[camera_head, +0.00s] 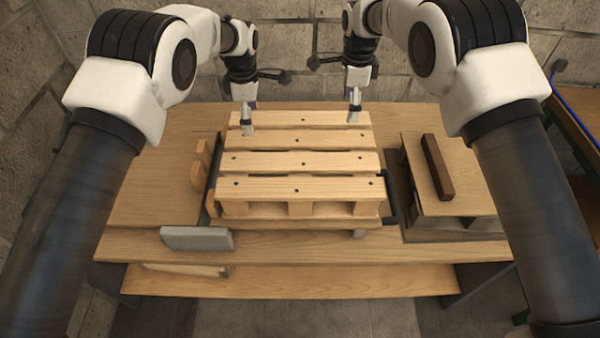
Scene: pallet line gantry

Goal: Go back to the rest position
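My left gripper (246,119) points down over the far left part of the wooden pallet (300,162). My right gripper (354,106) points down over the pallet's far right part. Each gripper shows as a narrow, pale tip, and I cannot tell whether its fingers are apart or together. No object shows between the fingers of either one. I cannot tell whether the tips touch the boards. The pallet has several slats with dark nail heads and lies flat in the middle of the table.
The wooden table (150,190) has a lower shelf (300,282). A dark brown bar (437,166) lies on a raised wooden block at the right. A grey plate (197,238) is at the front left edge. Wooden pieces (199,168) stand left of the pallet. A stone wall is behind.

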